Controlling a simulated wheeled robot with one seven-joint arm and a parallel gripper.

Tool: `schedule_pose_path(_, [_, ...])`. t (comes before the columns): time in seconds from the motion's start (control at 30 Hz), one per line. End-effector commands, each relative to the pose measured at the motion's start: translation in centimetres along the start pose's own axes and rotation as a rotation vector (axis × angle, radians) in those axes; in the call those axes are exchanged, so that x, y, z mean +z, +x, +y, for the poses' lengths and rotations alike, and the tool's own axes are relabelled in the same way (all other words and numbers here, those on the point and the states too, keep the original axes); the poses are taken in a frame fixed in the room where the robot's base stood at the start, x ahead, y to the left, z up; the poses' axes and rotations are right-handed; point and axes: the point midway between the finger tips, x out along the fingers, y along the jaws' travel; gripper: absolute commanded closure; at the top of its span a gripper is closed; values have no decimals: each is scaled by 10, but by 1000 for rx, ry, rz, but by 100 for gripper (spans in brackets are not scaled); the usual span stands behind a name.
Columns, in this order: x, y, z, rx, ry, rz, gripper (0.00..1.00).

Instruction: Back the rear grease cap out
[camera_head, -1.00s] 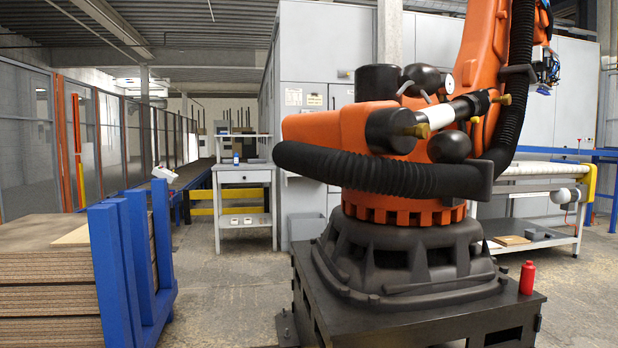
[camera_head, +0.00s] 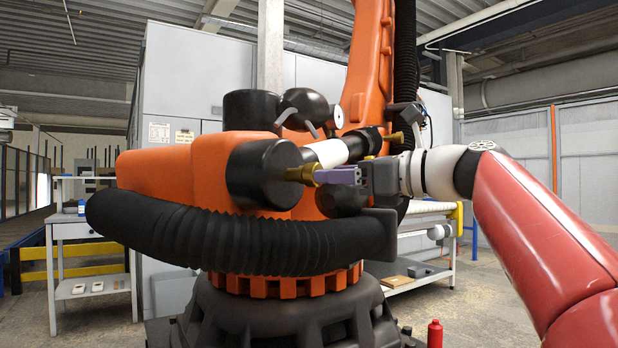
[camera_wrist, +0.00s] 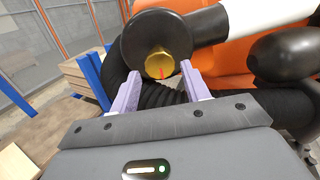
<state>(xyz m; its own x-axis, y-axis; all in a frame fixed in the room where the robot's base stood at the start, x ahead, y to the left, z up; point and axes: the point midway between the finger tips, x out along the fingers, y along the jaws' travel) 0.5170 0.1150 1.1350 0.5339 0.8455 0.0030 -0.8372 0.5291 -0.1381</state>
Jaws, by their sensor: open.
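A brass grease cap (camera_head: 300,174) sticks out of the round black end housing (camera_head: 262,174) of the orange robot's cylinder. In the wrist view the cap (camera_wrist: 161,66) has a faceted face with a red mark, and its black housing surrounds it. My gripper (camera_head: 320,177) reaches in from the right with its purple fingers at the cap. In the wrist view the gripper (camera_wrist: 160,72) is open, with one finger on each side of the cap. I cannot tell whether either finger touches it. A second brass cap (camera_head: 394,137) sits at the cylinder's far end.
A thick black ribbed hose (camera_head: 240,240) curves just below the cap. A white cylinder rod (camera_head: 325,152) and black rounded parts lie close behind my fingers. A red bottle (camera_head: 435,333) stands low on the right. A small table (camera_head: 90,228) is at the left.

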Motion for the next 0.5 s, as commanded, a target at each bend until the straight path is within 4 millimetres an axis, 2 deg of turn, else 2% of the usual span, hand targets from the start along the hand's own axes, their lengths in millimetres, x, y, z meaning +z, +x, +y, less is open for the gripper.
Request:
schedule_pose_path(0.23, [0, 42, 0, 2, -2, 1, 53])
schedule_pose_path(0.4, [0, 58, 0, 1, -3, 2, 53])
schedule_pose_path(0.5, [0, 62, 0, -2, -4, 3, 53])
